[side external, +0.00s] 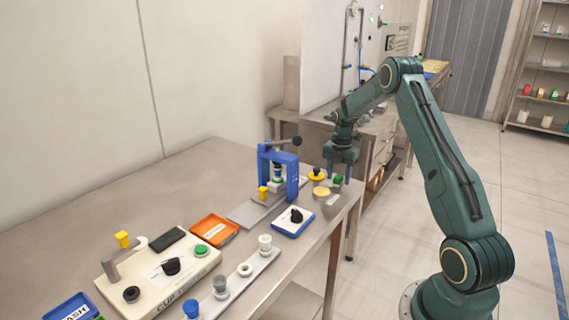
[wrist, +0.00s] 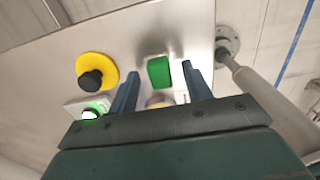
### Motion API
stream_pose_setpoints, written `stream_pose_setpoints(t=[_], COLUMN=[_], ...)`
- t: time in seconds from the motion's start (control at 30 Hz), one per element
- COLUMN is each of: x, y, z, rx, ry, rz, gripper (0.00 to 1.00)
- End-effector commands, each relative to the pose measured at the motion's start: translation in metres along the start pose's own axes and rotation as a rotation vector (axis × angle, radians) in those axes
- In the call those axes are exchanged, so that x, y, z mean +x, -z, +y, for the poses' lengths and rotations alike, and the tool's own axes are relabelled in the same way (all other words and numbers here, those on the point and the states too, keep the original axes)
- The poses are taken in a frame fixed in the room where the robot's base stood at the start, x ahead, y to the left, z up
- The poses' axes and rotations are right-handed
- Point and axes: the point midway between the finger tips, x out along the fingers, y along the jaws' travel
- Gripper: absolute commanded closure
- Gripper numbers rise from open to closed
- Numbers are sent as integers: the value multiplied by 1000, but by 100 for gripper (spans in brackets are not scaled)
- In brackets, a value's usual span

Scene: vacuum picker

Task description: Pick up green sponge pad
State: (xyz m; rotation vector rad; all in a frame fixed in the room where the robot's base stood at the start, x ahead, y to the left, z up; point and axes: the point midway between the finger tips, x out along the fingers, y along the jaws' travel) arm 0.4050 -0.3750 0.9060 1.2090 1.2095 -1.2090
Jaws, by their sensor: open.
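The green sponge pad (side external: 338,181) is a small block near the right end of the table. In the wrist view the green pad (wrist: 159,73) lies between my two blue fingertips, nearer the left one, with gaps on both sides. My gripper (side external: 338,178) points down over it from above. The gripper (wrist: 160,69) is open and holds nothing. How high the fingertips are above the table is hard to tell.
A yellow disc with a black knob (wrist: 93,73) stands left of the pad in the wrist view. A pale yellow round piece (side external: 322,191) lies beside the pad. A blue frame (side external: 292,176) and a blue tray (side external: 281,222) stand close by. The table edge is near.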

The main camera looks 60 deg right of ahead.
Motion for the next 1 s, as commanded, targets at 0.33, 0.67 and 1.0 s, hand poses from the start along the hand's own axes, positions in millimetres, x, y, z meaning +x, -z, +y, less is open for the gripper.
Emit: stream_pose_setpoints(t=[0.33,0.67,1.0], x=[12,12,12], y=[0,0,0], z=[0,0,0], rx=[0,0,0], ry=[0,0,0], rz=[0,0,0], gripper=[51,51,98])
